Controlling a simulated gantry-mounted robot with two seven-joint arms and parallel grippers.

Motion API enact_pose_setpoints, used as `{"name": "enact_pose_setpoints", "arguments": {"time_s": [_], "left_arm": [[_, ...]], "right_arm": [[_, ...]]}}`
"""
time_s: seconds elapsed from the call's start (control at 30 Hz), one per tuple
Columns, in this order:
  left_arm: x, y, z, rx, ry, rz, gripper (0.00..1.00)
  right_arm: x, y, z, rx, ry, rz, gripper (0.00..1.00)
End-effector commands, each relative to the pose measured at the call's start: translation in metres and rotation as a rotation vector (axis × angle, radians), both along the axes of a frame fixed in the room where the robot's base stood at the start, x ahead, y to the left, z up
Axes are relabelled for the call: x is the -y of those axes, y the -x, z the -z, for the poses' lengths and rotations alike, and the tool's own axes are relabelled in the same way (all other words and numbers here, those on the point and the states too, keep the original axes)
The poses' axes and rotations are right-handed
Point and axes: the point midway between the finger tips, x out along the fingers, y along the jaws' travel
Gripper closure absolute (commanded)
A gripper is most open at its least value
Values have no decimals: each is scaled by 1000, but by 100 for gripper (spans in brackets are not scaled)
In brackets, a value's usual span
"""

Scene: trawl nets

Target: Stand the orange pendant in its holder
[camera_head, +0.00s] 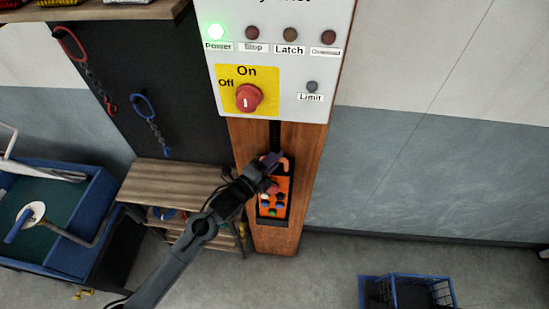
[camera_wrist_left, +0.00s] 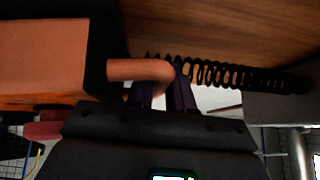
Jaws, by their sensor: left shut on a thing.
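The orange pendant (camera_head: 283,184), with coloured buttons on its face, is upright against a wooden post. My left gripper (camera_head: 272,160) is at its top, shut on the orange hook-shaped handle. In the left wrist view the handle (camera_wrist_left: 138,70) passes between my dark purple fingers (camera_wrist_left: 165,96), and the pendant's body (camera_wrist_left: 40,55) is at the left. A black holder (camera_head: 274,222) shows around the pendant's lower end on the post. I cannot tell whether the pendant rests fully in it. My gripper and forearm hide part of the pendant. My right gripper is out of view.
A control box (camera_head: 310,75) with lamps and a red switch (camera_head: 249,98) is above. A black coiled cable (camera_wrist_left: 235,75) runs from the handle. Wall right of the post is clear.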

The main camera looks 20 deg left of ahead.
Motion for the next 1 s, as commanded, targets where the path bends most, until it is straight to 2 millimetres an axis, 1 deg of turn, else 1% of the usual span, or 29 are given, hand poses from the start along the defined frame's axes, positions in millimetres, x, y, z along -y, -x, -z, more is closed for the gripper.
{"name": "enact_pose_setpoints", "arguments": {"time_s": [0.03,0.2,0.23,0.4,0.77,0.87,1.0], "left_arm": [[0,0,-3,6,1,-1,100],[0,0,-3,6,1,-1,100],[0,0,-3,6,1,-1,75],[0,0,-3,5,1,-1,49],[-1,3,2,-3,-1,0,49],[-4,10,3,-2,-3,0,49],[-11,30,4,-2,-3,1,49]], "right_arm": [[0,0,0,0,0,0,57],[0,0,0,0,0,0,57],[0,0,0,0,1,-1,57],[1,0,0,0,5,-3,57],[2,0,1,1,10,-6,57],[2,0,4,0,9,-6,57],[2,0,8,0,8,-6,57]]}}
